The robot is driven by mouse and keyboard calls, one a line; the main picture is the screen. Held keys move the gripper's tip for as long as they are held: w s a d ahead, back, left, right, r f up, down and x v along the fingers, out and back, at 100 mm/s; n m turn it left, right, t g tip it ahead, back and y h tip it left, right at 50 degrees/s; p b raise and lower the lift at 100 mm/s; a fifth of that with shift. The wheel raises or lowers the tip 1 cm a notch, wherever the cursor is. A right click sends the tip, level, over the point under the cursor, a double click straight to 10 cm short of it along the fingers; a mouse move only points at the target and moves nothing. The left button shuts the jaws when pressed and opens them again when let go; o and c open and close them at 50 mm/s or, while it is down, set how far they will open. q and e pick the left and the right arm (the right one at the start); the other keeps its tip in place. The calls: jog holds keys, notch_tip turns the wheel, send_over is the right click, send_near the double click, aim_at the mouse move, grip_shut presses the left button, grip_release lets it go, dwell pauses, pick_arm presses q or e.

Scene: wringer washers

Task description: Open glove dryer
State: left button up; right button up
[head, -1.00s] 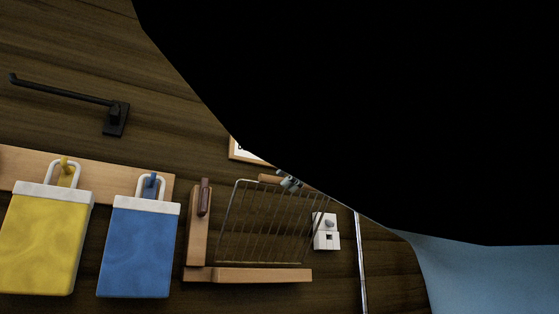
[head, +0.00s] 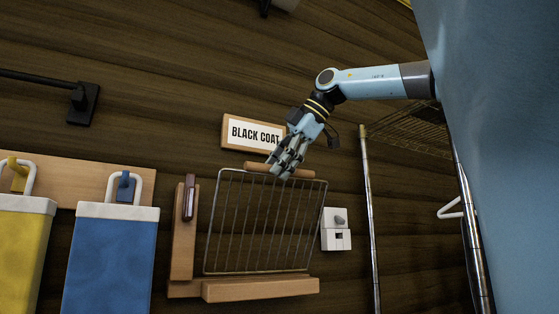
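The glove dryer appears to be the wire rack (head: 262,225) with a wooden bar handle (head: 258,168) along its top edge. It is mounted on the plank wall, with a wooden upright (head: 182,245) at its left and a wooden ledge (head: 260,290) under it. My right gripper (head: 284,170) reaches down from the upper right, with its fingers across the middle of the handle. The fingers overlap the handle, but I cannot tell whether they close around it. My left gripper is not in view.
A "BLACK COAT" sign (head: 254,133) is just above the rack. A white switch box (head: 336,230) is right of it, then a metal shelf post (head: 369,220). Blue (head: 112,260) and yellow (head: 22,250) bags hang at left. A black wall arm (head: 84,102) sticks out at upper left.

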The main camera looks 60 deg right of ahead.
jog(key=shift+a+r, duration=0.1)
jog(key=a+p+v, duration=0.1)
jog(key=p+v, duration=0.1)
jog(key=v, duration=1)
jog(key=shift+s+d, duration=0.35)
jog(key=shift+d, duration=0.05)
dwell(0.4)
jog(key=shift+c, duration=0.3)
